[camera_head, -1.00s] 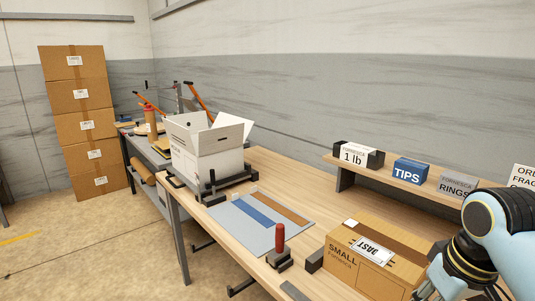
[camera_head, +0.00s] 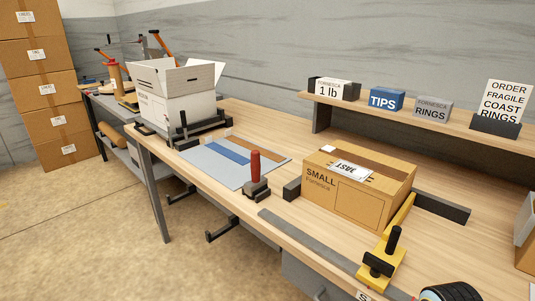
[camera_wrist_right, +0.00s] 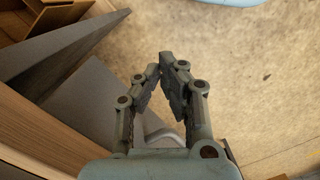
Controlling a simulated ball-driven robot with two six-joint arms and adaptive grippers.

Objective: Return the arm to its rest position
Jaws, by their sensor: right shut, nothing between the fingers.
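My right gripper (camera_wrist_right: 166,66) shows in the right wrist view with its fingertips together and nothing between them. It hangs over the bare floor, to the right of a wooden edge and a dark grey panel. My left gripper is not in view.
The wooden bench (camera_head: 330,228) holds a small closed carton (camera_head: 345,205), a red-handled tool (camera_head: 255,170), a yellow clamp tool (camera_head: 388,245) and an open white box (camera_head: 170,105). A shelf (camera_head: 400,115) carries labelled blocks. Stacked cartons (camera_head: 50,100) stand far left. Floor at left is clear.

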